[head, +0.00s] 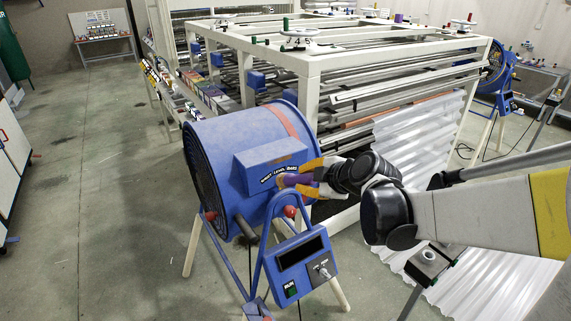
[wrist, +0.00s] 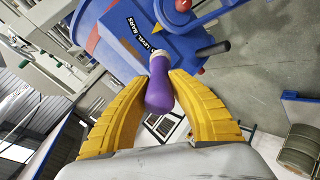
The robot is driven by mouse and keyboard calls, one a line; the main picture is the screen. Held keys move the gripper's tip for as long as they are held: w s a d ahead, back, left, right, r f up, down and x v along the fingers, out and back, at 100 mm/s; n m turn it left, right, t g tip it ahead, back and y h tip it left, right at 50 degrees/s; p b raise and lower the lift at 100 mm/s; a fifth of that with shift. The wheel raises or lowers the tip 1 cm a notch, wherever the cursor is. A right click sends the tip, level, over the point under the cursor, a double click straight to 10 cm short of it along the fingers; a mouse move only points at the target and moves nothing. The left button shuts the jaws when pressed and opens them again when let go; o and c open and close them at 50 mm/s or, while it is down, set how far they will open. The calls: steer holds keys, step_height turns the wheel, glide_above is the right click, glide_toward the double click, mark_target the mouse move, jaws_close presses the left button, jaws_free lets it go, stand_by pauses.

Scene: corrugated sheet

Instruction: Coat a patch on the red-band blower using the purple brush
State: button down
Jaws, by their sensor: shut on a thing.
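The blue drum-shaped blower (head: 222,142) with a red band (head: 284,120) around its body stands on pale legs left of centre in the head view. Its blue housing also shows in the wrist view (wrist: 112,32). My gripper (head: 305,179) is at the blower's right side, by the label on its side box. Its yellow fingers (wrist: 159,92) are shut on the purple brush (wrist: 159,85). The brush's pale end points at the blower's labelled box in the wrist view. I cannot tell whether it touches the surface. No coated patch can be made out.
A blue control box (head: 302,262) hangs below the blower near my gripper. A white machine frame (head: 345,62) stands behind, with corrugated sheet (head: 425,135) coming off its right side. A second blue blower (head: 494,70) is at the far right. The floor at left is clear.

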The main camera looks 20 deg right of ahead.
mark_target(288, 176)
stand_by(0.4)
steer(key=shift+w+a+r+b, duration=0.1)
steer(key=shift+w+a+b, duration=0.25)
steer(key=shift+w, duration=0.85)
steer(key=shift+w+a+f+b, duration=0.15)
steer(key=shift+w+a, duration=0.35)
steer(key=shift+w, duration=0.75)
steer(key=shift+w+a+r+b, duration=0.15)
steer(key=shift+w+a+b, duration=0.2)
steer(key=shift+w, duration=0.85)
steer(key=shift+w+a, duration=0.25)
steer(key=shift+w, duration=0.45)
steer(key=shift+b, duration=0.35)
steer(key=shift+s, duration=0.1)
